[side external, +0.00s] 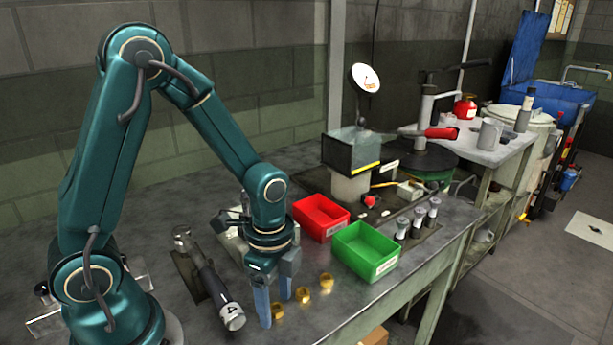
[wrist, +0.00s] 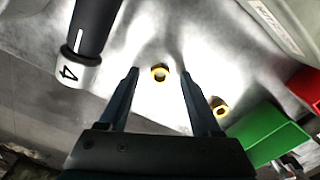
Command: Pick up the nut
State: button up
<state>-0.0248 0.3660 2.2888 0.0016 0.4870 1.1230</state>
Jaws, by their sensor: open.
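Three brass-coloured nuts stand in a row on the grey bench in the side external view: a near nut (side external: 277,310), a middle nut (side external: 302,294) and a far nut (side external: 326,281). My gripper (side external: 275,308) points down with its fingers apart, close by the near nut. In the wrist view, one ring-shaped nut (wrist: 160,73) shows in the gap between the fingertips of my gripper (wrist: 160,72), touching neither. Another nut (wrist: 221,108) lies just right of the right finger. Only two nuts show there. The height of the fingertips above the bench is hard to tell.
A dark cylindrical tool marked 4 (side external: 215,290) lies left of my gripper. A red bin (side external: 320,215) and a green bin (side external: 366,248) stand behind the nuts. Several grey cylindrical parts (side external: 418,221) stand right of the green bin. The bench's front edge is near the nuts.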

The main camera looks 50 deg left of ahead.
jog(key=shift+f, duration=0.1)
grip_shut()
dwell(0.3)
jog(key=shift+r, duration=0.95)
notch_tip(320, 180, up, 3)
jog(key=shift+f, duration=0.2)
jog(key=s+a+r, duration=0.4)
jog(key=a+r, duration=0.2)
jog(key=a, duration=0.4)
jog(key=shift+s+a+r, duration=0.15)
jog(key=shift+a+r, duration=0.1)
jog(key=shift+a, duration=0.15)
